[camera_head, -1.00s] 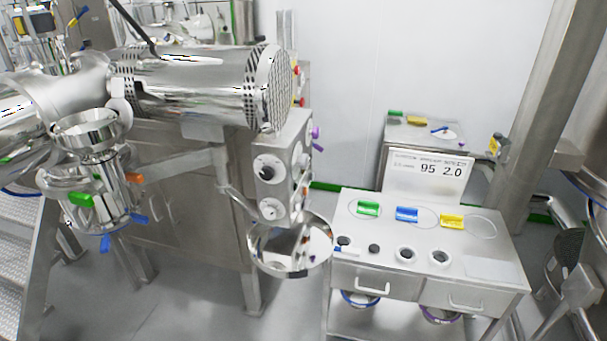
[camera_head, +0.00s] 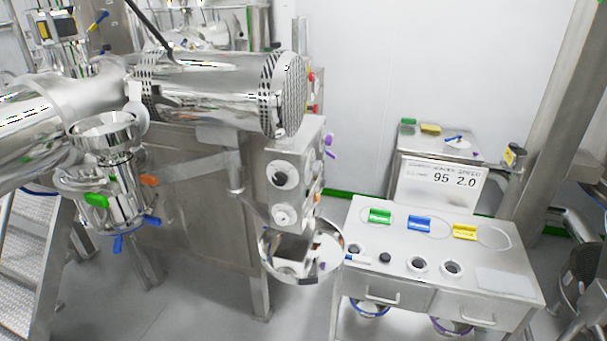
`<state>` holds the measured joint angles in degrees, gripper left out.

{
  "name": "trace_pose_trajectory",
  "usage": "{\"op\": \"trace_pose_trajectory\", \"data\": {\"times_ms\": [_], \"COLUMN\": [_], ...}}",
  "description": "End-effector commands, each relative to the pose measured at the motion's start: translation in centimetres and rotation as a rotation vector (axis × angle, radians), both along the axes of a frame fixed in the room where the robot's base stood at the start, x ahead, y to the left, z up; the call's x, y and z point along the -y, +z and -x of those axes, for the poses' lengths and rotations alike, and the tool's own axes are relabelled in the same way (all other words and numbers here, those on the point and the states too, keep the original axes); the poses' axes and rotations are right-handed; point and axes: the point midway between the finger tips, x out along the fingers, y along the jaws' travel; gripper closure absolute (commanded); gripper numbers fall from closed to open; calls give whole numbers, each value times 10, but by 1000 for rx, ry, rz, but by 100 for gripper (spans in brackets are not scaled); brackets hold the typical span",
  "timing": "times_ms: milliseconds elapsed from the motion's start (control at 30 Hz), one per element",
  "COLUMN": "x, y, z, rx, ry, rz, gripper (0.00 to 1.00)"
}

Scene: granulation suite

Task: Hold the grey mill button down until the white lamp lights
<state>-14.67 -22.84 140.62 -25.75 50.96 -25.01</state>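The mill is a large shiny steel machine, with a horizontal cylinder (camera_head: 215,88) ending in a perforated face. Below that end stands a grey control box (camera_head: 288,155). Its front carries a round dial with a black centre (camera_head: 280,179) and a paler round knob (camera_head: 281,215). Its narrow right side has several small fittings, seen at a steep angle, with a purple one (camera_head: 330,141) sticking out. I cannot tell which fitting is the grey button or the white lamp, nor whether any lamp is lit. My gripper is not in view.
A shiny round bowl (camera_head: 302,272) sits below the control box. A steel table (camera_head: 395,282) at right holds green (camera_head: 380,216), blue (camera_head: 419,222) and yellow (camera_head: 465,231) pieces. A sign (camera_head: 436,188) reading "95 2.0" stands behind it. Grey floor (camera_head: 215,312) is clear in front of the mill.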

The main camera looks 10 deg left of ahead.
Motion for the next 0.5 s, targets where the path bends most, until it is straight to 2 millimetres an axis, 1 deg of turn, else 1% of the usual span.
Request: {"op": "trace_pose_trajectory", "data": {"times_ms": [33,67,400,500], "x": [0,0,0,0], "y": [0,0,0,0], "z": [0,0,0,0], "rx": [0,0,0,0], "ry": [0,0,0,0], "rz": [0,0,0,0], "gripper": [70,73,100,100]}}
